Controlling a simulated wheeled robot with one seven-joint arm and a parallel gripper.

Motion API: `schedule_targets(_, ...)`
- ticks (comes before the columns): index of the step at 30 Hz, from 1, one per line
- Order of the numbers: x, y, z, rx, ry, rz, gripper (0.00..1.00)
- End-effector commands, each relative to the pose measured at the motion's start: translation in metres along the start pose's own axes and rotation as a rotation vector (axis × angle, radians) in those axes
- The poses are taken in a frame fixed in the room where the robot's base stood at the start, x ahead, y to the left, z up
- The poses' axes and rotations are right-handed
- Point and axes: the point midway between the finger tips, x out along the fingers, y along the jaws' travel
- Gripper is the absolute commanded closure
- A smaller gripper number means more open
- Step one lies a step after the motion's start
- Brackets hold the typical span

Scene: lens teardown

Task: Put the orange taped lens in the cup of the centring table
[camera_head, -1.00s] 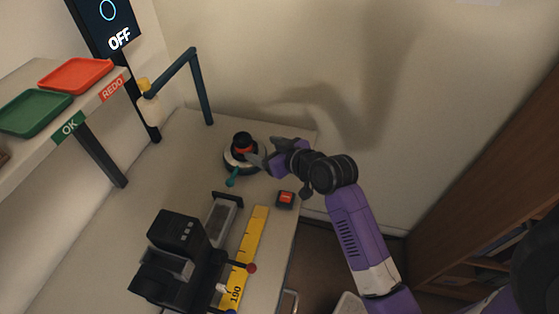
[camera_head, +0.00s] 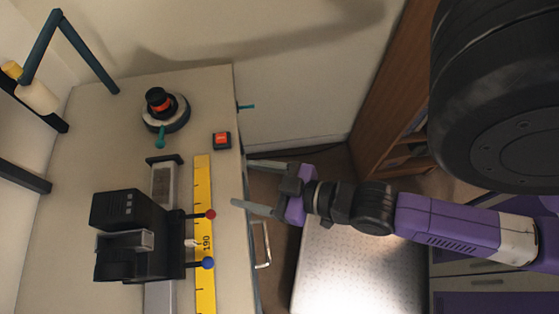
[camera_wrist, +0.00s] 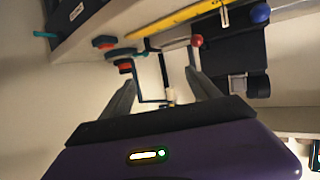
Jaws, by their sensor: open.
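The orange taped lens (camera_head: 159,101), black with an orange band, stands on the round centring table (camera_head: 178,119) at the back of the bench. It looks upright. The cup under it is hidden, so I cannot tell how it is seated. In the wrist view the lens (camera_wrist: 124,66) and the centring table (camera_wrist: 121,54) show at upper left, beyond my fingers. My gripper (camera_head: 238,203) is open and empty at the bench's right edge, well apart from the lens. Its two fingers also show apart in the wrist view (camera_wrist: 162,79).
A black instrument (camera_head: 128,215) on a rail stands beside a yellow scale (camera_head: 203,180), with red (camera_head: 210,215) and blue (camera_head: 208,263) knobs towards my gripper. A red-topped box (camera_head: 222,140) sits near the bench edge. A drawer handle (camera_head: 262,245) sticks out below.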

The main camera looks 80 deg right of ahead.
Motion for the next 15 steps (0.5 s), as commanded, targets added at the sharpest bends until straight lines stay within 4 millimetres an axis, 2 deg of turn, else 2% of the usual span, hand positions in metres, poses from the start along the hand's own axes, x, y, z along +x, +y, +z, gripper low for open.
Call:
schedule_targets(1,-0.02,-0.007,-0.002,-0.007,0.001,-0.025,0.29)
schedule_targets(6,-0.064,-0.021,-0.019,-0.016,0.038,-0.087,0.29)
schedule_targets(10,-0.08,-0.026,-0.028,-0.019,0.054,-0.114,0.29)
schedule_targets(15,-0.085,-0.027,-0.031,-0.018,0.06,-0.121,0.29)
